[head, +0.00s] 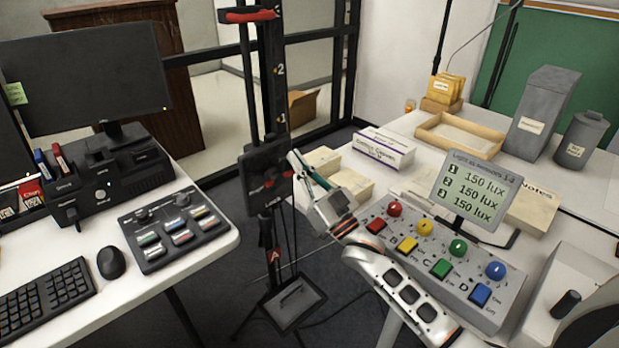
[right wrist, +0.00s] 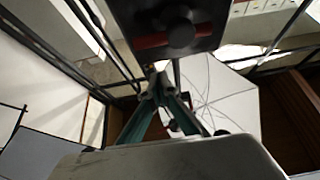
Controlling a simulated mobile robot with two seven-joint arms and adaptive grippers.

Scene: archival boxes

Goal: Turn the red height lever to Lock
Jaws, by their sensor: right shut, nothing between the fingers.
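The red height lever (head: 270,182) is on a black box (head: 258,160) on the upright stand, above the word Lock. It looks like a roughly sideways bar, tilted up a little to the right. In the right wrist view a red bar (right wrist: 150,41) with a round black hub shows on a dark box at the top. My right gripper (head: 293,157) has its teal fingers together and empty, just right of the box. In the wrist view its fingertips (right wrist: 160,84) lie just below the box; I cannot tell whether they touch it. My left gripper is out of view.
A console with coloured knobs and buttons (head: 440,255) and a lux display (head: 475,190) stand on the right table, close to my right arm. The left desk holds a monitor (head: 85,75) and a switch panel (head: 175,228). A floor gap separates the tables.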

